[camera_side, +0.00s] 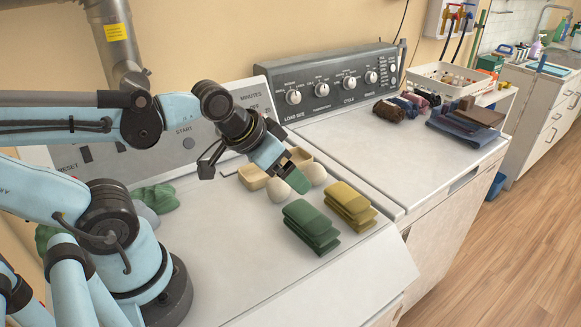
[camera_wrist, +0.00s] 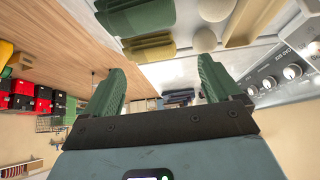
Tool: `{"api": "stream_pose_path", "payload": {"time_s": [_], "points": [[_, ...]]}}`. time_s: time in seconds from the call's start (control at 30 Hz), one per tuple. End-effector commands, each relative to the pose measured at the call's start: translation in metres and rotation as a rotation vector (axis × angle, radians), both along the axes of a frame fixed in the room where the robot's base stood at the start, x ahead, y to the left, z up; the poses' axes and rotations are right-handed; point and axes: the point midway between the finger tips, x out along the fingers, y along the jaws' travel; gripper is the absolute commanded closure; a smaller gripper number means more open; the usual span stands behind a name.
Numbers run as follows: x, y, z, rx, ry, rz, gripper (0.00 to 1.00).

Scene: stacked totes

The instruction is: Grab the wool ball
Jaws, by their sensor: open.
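Two cream wool balls sit close together on the white machine top in the side view, one left (camera_side: 278,190) and one right (camera_side: 314,172). In the wrist view, two round balls show at the top, one higher (camera_wrist: 215,9) and one lower (camera_wrist: 204,41). My gripper (camera_side: 296,178) points down over the balls in the side view, its green fingertip overlapping the gap between them. In the wrist view my gripper (camera_wrist: 163,82) has its two green fingers wide apart with nothing between them. I cannot tell its exact height above the balls.
Folded green cloths (camera_side: 311,227) and yellow cloths (camera_side: 349,206) lie just in front of the balls. A light wooden tray (camera_side: 252,178) is behind them. Green cloth (camera_side: 154,198) lies at left.

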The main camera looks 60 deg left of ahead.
Motion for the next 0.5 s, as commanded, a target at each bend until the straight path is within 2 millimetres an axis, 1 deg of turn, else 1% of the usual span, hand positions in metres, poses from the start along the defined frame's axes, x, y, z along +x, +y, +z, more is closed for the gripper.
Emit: {"api": "stream_pose_path", "payload": {"time_s": [0.17,0.3,0.5], "points": [[0.012,0.005,0.005,-0.007,0.056,-0.040,0.09],[0.031,0.013,0.008,-0.032,0.127,-0.124,0.09],[0.062,0.027,0.007,-0.094,0.190,-0.279,0.09]]}}
